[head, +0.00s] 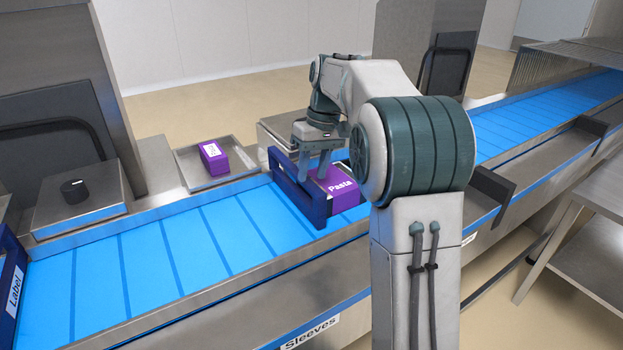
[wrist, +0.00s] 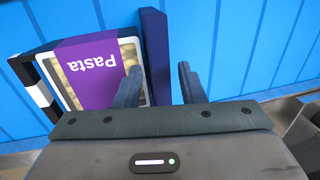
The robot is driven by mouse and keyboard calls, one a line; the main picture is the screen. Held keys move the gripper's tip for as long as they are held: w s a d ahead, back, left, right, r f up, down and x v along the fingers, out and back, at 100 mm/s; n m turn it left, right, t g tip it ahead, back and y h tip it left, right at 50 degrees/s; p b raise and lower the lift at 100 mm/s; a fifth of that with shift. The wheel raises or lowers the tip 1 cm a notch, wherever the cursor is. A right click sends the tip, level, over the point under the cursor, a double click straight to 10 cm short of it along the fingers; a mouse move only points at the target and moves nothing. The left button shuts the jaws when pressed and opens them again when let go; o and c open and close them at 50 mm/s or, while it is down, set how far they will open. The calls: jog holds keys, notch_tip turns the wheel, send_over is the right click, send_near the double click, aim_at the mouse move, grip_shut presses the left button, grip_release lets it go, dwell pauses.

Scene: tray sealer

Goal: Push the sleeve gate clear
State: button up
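The sleeve gate (head: 297,195) is a dark navy bar lying across the blue belt in the head view. It also shows in the wrist view (wrist: 155,50) as an upright bar in the picture. My gripper (head: 314,172) is over the gate with fingers pointing down. In the wrist view my gripper (wrist: 159,88) has its fingers apart, one on each side of the bar, with a visible gap at the right finger. Contact at the left finger is unclear. A tray with a purple Pasta sleeve (head: 338,188) sits right of the gate; it also shows in the wrist view (wrist: 92,75).
The blue belt (head: 150,255) is bare left of the gate, up to another navy gate marked Label (head: 12,290). A purple box (head: 213,157) lies in a metal tray behind the belt. A black knob (head: 74,190) is on the box at left. A metal table (head: 590,260) stands at right.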

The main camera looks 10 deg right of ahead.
jog(key=shift+a+f, duration=0.2)
jog(key=shift+f, duration=0.8)
grip_shut()
jog(key=shift+r, duration=0.1)
